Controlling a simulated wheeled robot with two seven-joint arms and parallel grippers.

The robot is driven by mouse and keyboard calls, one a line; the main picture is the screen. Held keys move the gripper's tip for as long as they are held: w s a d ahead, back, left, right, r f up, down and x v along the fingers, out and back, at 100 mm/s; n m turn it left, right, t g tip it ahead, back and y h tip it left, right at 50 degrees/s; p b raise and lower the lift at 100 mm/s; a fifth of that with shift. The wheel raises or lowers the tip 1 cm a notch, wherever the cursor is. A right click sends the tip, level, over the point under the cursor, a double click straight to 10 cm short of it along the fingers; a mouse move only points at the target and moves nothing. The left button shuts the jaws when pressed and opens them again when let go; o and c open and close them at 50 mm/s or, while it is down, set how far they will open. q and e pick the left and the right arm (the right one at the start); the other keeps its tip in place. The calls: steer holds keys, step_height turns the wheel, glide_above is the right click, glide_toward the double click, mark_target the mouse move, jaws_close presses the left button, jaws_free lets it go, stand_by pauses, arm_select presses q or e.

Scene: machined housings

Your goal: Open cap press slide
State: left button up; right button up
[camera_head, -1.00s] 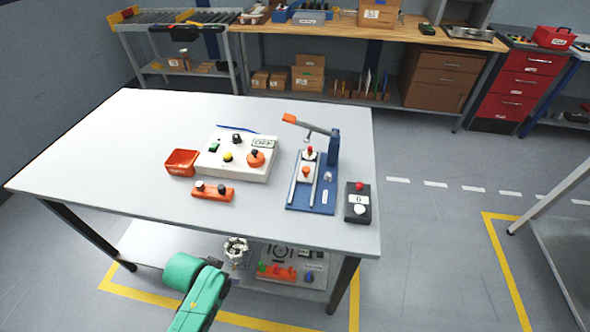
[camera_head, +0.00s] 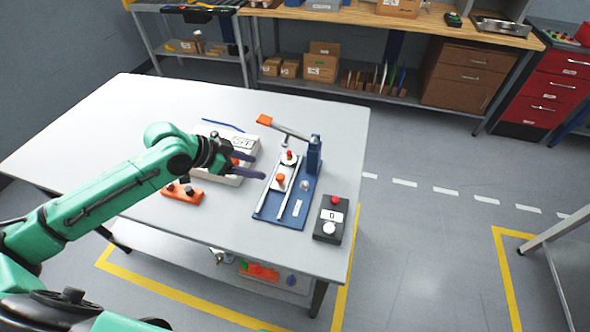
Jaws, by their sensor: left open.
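The cap press is a blue base (camera_head: 295,207) with two pale rails, a blue post (camera_head: 314,155) and a lever with an orange handle (camera_head: 264,120), raised to the upper left. Between the rails sits the slide with an orange knob (camera_head: 280,179); a white piece with a red top (camera_head: 289,156) is behind it, under the lever. My left gripper (camera_head: 252,167) is open and empty. It is left of the slide and in front of the white panel box (camera_head: 238,180), partly hiding it. I cannot see contact with the press. My right gripper is not in view.
A black button box (camera_head: 331,220) with red and white buttons stands right of the press. An orange block with dark knobs (camera_head: 183,193) lies front left. The white table (camera_head: 90,125) is clear at far left. A wooden bench (camera_head: 350,14) stands behind.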

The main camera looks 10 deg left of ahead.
mark_target(279, 176)
arm_select(q)
steer(key=f, duration=0.1)
steer(key=w+d+f, duration=0.1)
steer(key=f+p, duration=0.1)
steer(key=f, duration=0.1)
steer(key=shift+w+d, duration=0.2)
steer(key=x, duration=0.3)
steer(key=shift+w+d+r, duration=0.1)
steer(key=shift+d+r, duration=0.05)
steer(key=shift+r, duration=0.05)
steer(key=x, duration=0.4)
steer(key=shift+w+d+r, duration=0.1)
steer(key=shift+d+r, duration=0.05)
steer(key=shift+d, duration=0.05)
steer(key=shift+a+f, duration=0.2)
steer(key=shift+f, duration=0.05)
steer(key=shift+d, duration=0.1)
steer(key=c, duration=0.5)
jaws_close()
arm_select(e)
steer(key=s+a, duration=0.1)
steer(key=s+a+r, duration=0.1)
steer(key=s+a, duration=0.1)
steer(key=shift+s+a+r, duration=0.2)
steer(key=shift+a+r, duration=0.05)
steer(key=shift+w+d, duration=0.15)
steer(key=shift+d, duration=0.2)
